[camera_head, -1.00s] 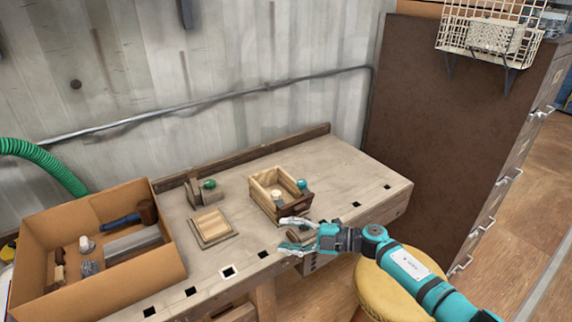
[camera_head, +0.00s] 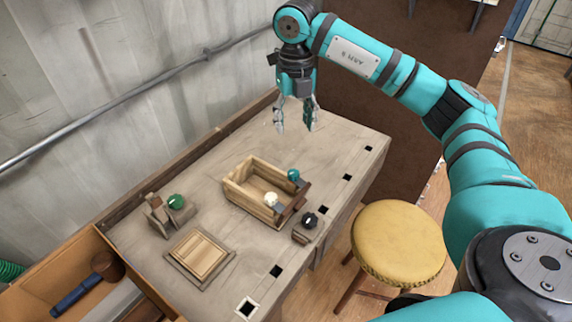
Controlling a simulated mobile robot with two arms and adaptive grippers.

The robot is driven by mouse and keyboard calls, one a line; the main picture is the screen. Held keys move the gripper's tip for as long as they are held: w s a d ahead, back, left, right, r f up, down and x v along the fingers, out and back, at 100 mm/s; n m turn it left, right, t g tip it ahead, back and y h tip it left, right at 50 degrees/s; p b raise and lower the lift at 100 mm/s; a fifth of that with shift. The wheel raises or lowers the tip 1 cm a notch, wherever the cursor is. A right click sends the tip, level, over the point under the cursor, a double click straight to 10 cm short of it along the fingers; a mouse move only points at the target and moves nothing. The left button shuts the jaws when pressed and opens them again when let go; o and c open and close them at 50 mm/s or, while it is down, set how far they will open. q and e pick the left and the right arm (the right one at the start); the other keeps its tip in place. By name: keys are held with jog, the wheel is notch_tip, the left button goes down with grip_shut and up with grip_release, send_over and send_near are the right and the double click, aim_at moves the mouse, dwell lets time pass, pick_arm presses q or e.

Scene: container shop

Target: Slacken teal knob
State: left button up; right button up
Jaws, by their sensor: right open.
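The teal knob (camera_head: 294,175) is a small round ball at the far right corner of an open wooden box (camera_head: 238,188) on the workbench. My right gripper (camera_head: 295,128) points down with its fingers apart and empty. It appears above and behind the teal knob in the picture, clear of it. A white knob (camera_head: 271,199) sits at the box's near side, and a black knob (camera_head: 309,220) stands on a small block at the bench's front edge. A green knob (camera_head: 176,201) sits on a wooden fixture at the left. My left gripper is not in view.
A wooden panel in a frame (camera_head: 200,256) lies on the bench (camera_head: 140,236). A cardboard box (camera_head: 97,254) with a mallet stands at the lower left. A yellow stool (camera_head: 398,241) is in front of the bench. The bench's far right end is clear.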

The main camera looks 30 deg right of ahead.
aim_at(293, 172)
notch_tip(293, 172, down, 15)
jog(key=shift+r+p, duration=0.1)
jog(key=shift+p, duration=1)
jog(key=shift+f, duration=0.5)
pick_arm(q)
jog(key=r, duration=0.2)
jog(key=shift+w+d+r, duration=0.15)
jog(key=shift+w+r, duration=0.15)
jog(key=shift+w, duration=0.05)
pick_arm(e)
jog(key=shift+f, duration=0.1)
grip_shut()
